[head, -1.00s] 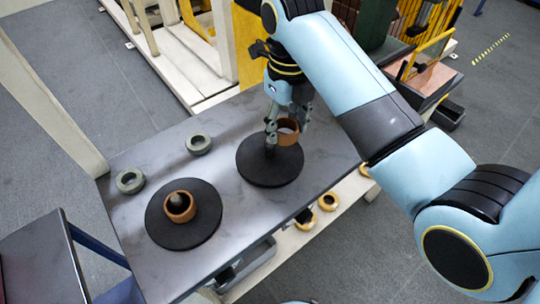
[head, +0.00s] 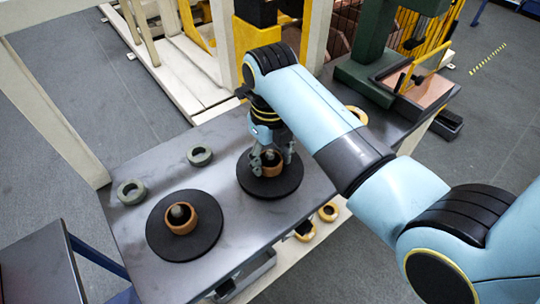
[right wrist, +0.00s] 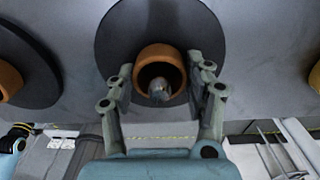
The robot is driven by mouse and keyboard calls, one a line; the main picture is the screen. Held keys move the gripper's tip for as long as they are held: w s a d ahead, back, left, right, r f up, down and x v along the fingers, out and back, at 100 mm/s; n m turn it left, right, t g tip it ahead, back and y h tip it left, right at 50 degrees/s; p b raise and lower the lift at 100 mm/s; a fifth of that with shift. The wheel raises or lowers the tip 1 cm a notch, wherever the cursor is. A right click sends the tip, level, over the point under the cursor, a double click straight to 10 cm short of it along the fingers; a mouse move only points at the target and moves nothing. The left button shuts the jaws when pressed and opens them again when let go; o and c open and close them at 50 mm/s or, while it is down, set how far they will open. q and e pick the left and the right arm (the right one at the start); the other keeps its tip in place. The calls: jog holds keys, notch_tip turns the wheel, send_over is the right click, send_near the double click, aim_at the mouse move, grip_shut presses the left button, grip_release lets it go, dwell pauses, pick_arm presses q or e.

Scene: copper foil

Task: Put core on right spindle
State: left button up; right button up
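The orange-brown core (head: 272,169) is at the right spindle, above the right black disc (head: 253,187). The spindle's grey tip (right wrist: 159,89) shows inside the core's hole in the right wrist view. I cannot tell whether the core touches the disc. My right gripper (head: 273,160) has a finger on each side of the core, close against its wall; it also shows in the right wrist view (right wrist: 160,65). Another brown core (head: 181,216) sits around the left spindle on the left black disc (head: 160,238). My left gripper is out of view.
Two grey-green rings (head: 131,191) and (head: 200,156) lie on the grey table (head: 140,168), behind the discs. A wooden post (head: 50,110) stands at the table's left corner.

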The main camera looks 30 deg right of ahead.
jog(key=shift+o, duration=1.3)
jog(key=shift+r, duration=0.2)
notch_tip(320, 180, up, 12)
